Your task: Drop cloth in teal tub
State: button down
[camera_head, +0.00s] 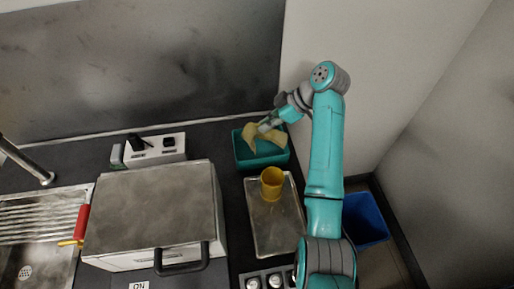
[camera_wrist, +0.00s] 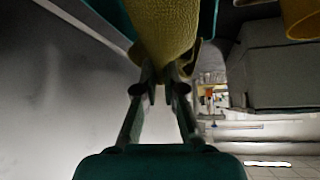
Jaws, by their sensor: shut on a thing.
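A yellow cloth (camera_head: 253,139) hangs from my gripper (camera_head: 268,126) at the back of the counter, in the head view. The teal tub (camera_head: 262,163) stands on the counter right below, and the cloth overlaps its opening in this view. I cannot tell whether the cloth touches the tub. In the wrist view, my gripper's two fingers (camera_wrist: 160,88) are shut on the cloth (camera_wrist: 165,32). A strip of the teal tub (camera_wrist: 117,15) shows behind the cloth.
A metal tray (camera_head: 282,226) with a yellow cup (camera_head: 271,184) on it lies in front of the tub. A large metal box (camera_head: 150,210) with a black handle stands left. A white device (camera_head: 155,148) is behind it. A sink (camera_head: 35,235) is far left; a blue bin (camera_head: 365,219) is right.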

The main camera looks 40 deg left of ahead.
jog(key=shift+a+f, duration=0.1)
jog(key=shift+f, duration=1)
grip_release()
